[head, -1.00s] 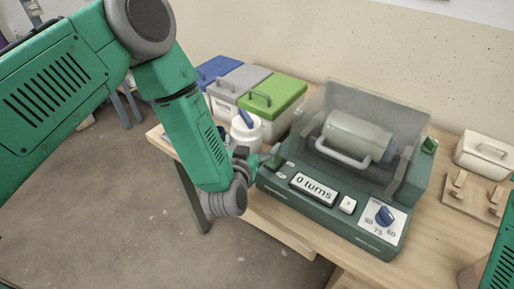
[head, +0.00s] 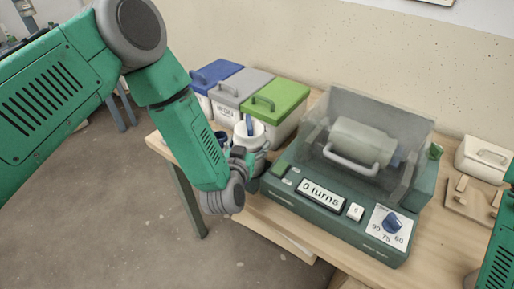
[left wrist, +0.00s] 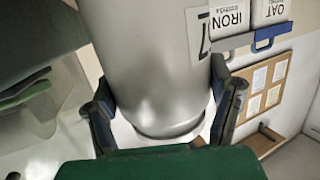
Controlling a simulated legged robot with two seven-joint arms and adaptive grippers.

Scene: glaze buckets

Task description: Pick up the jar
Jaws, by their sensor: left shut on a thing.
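My left gripper (head: 245,160) is at the jar's near side. In the left wrist view, the jar (left wrist: 150,60) looks like a large pale grey cylinder with a partly visible label. The left gripper's fingers (left wrist: 165,112) are shut on it, one on each side. I cannot tell whether its base touches the table. My right gripper is out of view; only part of my right arm shows at the right edge.
Blue (head: 216,73), grey (head: 240,86) and green-lidded (head: 276,100) bins stand behind the jar. A green machine (head: 340,215) with a clear cover and "0 turns" display stands close to its right. A white box (head: 486,160) is at the far right.

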